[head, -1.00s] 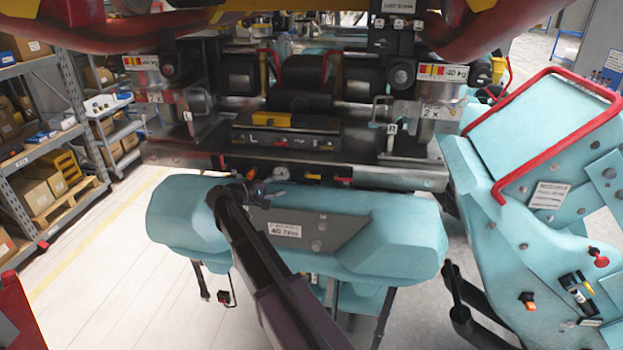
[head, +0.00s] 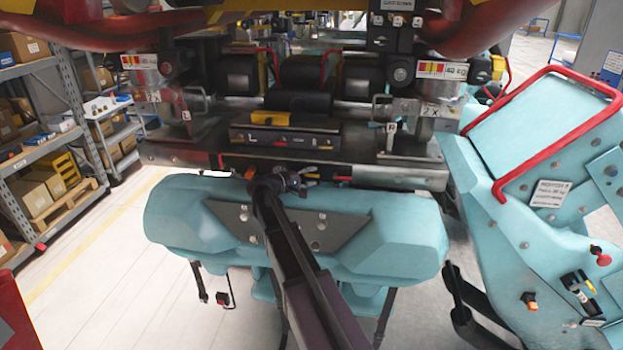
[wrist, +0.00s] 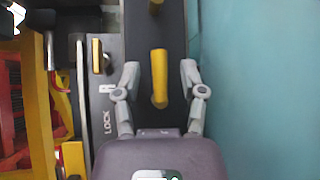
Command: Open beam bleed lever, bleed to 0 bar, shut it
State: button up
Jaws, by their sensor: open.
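In the wrist view my gripper (wrist: 160,72) is open, with one finger on each side of a yellow lever (wrist: 159,85). The lever stands against a dark strip, and clear gaps show between it and both fingers. No label shows on it, so I cannot tell for sure that it is the bleed lever. In the head view my gripper (head: 298,180) is at the front of the dark beam (head: 400,174), just above the turquoise seat-like body. The lever is too small to make out there. No pressure gauge can be read.
A plate marked LOCK (wrist: 106,122) lies left of the strip, with a small brass-coloured part (wrist: 97,55) above it. A turquoise surface (wrist: 260,90) fills the right side. In the head view the turquoise body (head: 390,225) lies below my arm, and a red-railed turquoise seat (head: 530,140) stands right.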

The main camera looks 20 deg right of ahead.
jog(key=shift+d, duration=0.35)
grip_shut()
jog(key=shift+f, duration=0.1)
jog(key=shift+n+h+b, duration=0.6)
jog(key=shift+b, duration=0.45)
jog(key=shift+r+n+h+b, duration=0.35)
jog(key=shift+n+h+b, duration=0.05)
jog(key=shift+h+b, duration=0.1)
jog(key=shift+w, duration=0.1)
